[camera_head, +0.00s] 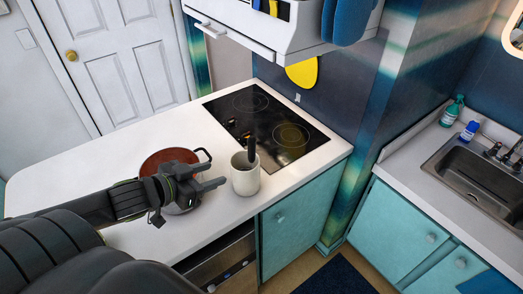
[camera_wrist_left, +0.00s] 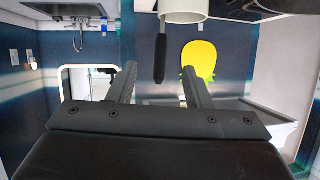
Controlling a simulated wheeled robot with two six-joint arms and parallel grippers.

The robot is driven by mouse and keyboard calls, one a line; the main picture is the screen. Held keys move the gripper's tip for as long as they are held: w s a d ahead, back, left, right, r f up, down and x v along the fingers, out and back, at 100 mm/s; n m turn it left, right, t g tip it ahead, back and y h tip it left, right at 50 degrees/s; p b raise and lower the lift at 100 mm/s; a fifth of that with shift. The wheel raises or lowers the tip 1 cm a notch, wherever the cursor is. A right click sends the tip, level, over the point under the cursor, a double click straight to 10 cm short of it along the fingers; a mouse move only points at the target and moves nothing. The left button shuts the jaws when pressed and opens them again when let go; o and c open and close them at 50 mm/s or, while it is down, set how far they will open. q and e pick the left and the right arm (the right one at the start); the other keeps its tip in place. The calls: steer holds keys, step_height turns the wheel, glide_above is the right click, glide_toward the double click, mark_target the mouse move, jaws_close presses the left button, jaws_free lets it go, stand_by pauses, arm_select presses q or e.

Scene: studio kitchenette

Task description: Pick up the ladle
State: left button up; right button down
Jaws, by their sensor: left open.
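A black handle (camera_head: 251,149), likely the ladle's, sticks up out of a white crock (camera_head: 245,180) on the counter. The crock hides the lower part of the tool. My left gripper (camera_head: 213,176) is open and empty, just left of the crock, with its fingers pointing toward it. In the left wrist view, which looks upside down, the black handle (camera_wrist_left: 160,58) hangs from the crock (camera_wrist_left: 184,8) and shows between the open fingers (camera_wrist_left: 158,78). The fingers appear apart from it. My right gripper is not in view.
A reddish-brown pot (camera_head: 165,158) stands behind my left gripper, partly hidden by it. A black cooktop (camera_head: 265,122) lies beyond the crock. A shelf (camera_head: 300,42) hangs above with blue mitts (camera_head: 347,20). The white counter (camera_head: 75,170) is clear at the left. A sink (camera_head: 470,165) is at the right.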

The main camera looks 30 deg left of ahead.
mark_target(249, 159)
arm_select(q)
steer(key=b+x, duration=0.1)
steer(key=x, duration=0.2)
steer(key=b+x, duration=0.1)
steer(key=x, duration=0.7)
steer(key=shift+w+r+b, duration=0.2)
steer(key=shift+w+b, duration=0.1)
steer(key=shift+b, duration=0.1)
steer(key=shift+w+d+f, duration=0.15)
steer(key=shift+w+f, duration=0.05)
steer(key=shift+w, duration=0.15)
steer(key=shift+w+d+p, duration=0.1)
steer(key=shift+w+p, duration=0.35)
steer(key=shift+w, duration=0.15)
steer(key=p+x, duration=0.1)
steer(key=x, duration=0.2)
steer(key=shift+w, duration=0.1)
steer(key=shift+w+f, duration=0.3)
steer(key=shift+w, duration=0.05)
jaws_close()
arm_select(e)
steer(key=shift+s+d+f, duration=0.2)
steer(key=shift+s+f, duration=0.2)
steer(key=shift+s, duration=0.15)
